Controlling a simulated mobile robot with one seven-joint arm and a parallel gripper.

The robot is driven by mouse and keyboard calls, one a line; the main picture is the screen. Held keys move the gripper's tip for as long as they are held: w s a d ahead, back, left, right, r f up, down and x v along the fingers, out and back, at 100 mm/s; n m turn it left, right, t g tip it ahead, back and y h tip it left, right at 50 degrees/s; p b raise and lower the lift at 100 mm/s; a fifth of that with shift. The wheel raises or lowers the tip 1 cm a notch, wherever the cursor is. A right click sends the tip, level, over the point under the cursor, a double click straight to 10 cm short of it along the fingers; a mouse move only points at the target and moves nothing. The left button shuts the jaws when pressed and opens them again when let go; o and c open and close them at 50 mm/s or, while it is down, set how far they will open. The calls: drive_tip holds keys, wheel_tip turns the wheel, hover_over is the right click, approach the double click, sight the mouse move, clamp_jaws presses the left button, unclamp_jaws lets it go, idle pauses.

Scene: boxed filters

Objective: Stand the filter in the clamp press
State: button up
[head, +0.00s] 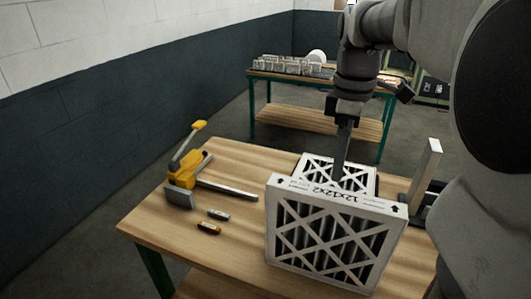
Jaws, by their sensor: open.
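A white-framed filter (332,240) with a dark pleated face and crossed bracing stands upright at the table's front. Its top edge carries arrows and printed size marks. A second white-framed face with similar bracing (354,180) shows just behind it; whether it is a separate filter is unclear. My gripper (339,178) points down behind the front filter's top edge. It is open; its lower tips are partly hidden, and contact cannot be told. A yellow clamp (184,168) with a raised handle stands on the left, with a metal bar (228,191) reaching right. A pale upright plate (425,170) with dark parts stands on the right.
The wooden table (165,235) has free room at its front left. A second green-legged table (290,72) with several small items stands behind. My arm hides the right side.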

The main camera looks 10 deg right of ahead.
sight(335, 194)
wheel_tip(335, 194, down, 6)
drive_tip(key=shift+r, duration=0.1)
drive_tip(key=f, duration=0.5)
drive_tip(key=shift+s+d+f, duration=0.1)
drive_tip(key=shift+s, duration=0.1)
clamp_jaws()
idle(0.3)
